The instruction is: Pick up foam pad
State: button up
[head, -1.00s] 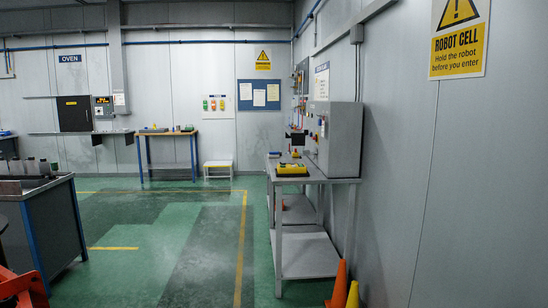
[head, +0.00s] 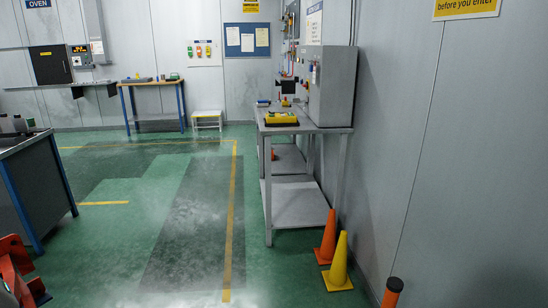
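I cannot make out a foam pad for certain in the head view. A yellow and black object (head: 280,118) lies on top of the grey metal bench (head: 297,129) at the right-hand wall, but it is too small to tell what it is. Small items also stand on the dark workbench (head: 38,185) at the left edge and on the wooden-topped table (head: 152,83) at the back wall; I cannot identify them. My gripper is not in view.
Orange (head: 328,238) and yellow (head: 339,262) cones stand beside the grey bench, with another orange cone top (head: 392,291) nearer. A red-orange object (head: 18,268) shows at lower left. A white step stool (head: 207,119) stands at the back. The green floor between the benches is clear.

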aim_at(260, 103)
jog(key=i+l+u, duration=0.25)
jog(key=i, duration=0.95)
jog(key=i+u, duration=0.45)
jog(key=i, duration=0.75)
jog(key=i+u, duration=0.25)
jog(key=i, duration=1)
jog(key=i+u, duration=0.1)
jog(key=i, duration=1.15)
jog(key=i+z, duration=0.3)
jog(key=i, duration=0.25)
jog(key=i+z, duration=0.25)
jog(key=i, duration=0.3)
jog(key=i+z, duration=0.4)
jog(key=i+j+z, duration=0.15)
jog(key=i+z, duration=0.25)
jog(key=i, duration=0.2)
